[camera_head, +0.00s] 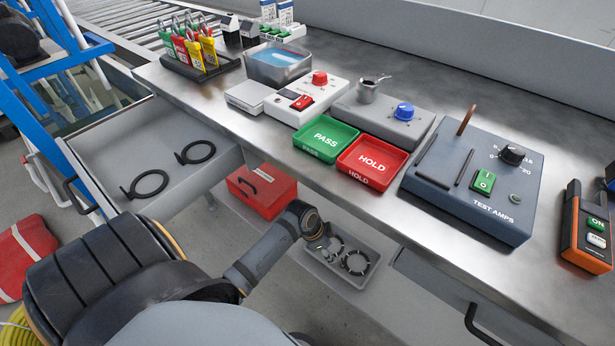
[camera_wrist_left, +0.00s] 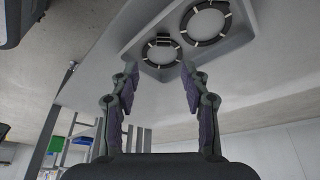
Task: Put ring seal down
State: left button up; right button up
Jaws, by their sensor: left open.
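Two dark rings with pale marks lie in a grey bin (camera_head: 318,273) below the bench edge. One ring (camera_head: 355,262) is clear of my gripper; the other ring (camera_head: 336,243) is partly hidden by it in the head view. In the left wrist view the nearer ring (camera_wrist_left: 163,53) and the farther ring (camera_wrist_left: 206,21) lie apart. My left gripper (camera_wrist_left: 158,72) is open, its fingers spread with nothing between them, pointing at the bin near the closer ring. Two plain black rings with small tabs, one (camera_head: 148,184) and another (camera_head: 195,152), lie in the open drawer (camera_head: 120,142).
A red toolbox (camera_head: 262,190) stands beside the bin under the bench. On the bench (camera_head: 340,210) are a green PASS tray (camera_head: 325,136), a red HOLD tray (camera_head: 372,162) and a dark test box (camera_head: 470,180). A drawer handle (camera_head: 484,325) sticks out at lower right.

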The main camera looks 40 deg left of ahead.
pick_arm(q)
jog(key=s+r+n+y, duration=0.1)
jog(key=s+n, duration=0.3)
jog(key=s, duration=0.3)
jog(key=s+a+r+n+g+y, duration=0.1)
jog(key=s+n, duration=0.3)
jog(key=s, duration=0.4)
jog(key=shift+s+a+r+g+y, duration=0.2)
jog(key=shift+a+r+g+y, duration=0.1)
jog(key=shift+r+y, duration=0.1)
